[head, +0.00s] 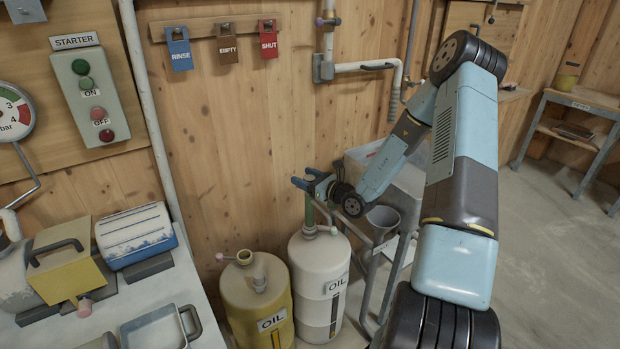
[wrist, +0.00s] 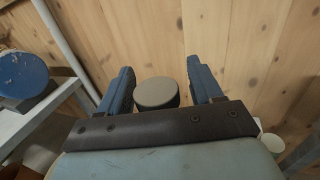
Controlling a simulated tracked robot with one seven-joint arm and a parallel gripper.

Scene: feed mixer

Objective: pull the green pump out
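In the wrist view a round grey-beige cap (wrist: 157,92), seemingly the pump's top, shows between the two fingers of my gripper (wrist: 162,80).
A yellow oil drum (head: 258,306) stands left of the white one. The wooden wall is just behind. A bench (head: 172,290) is at the left; open floor lies at the right.

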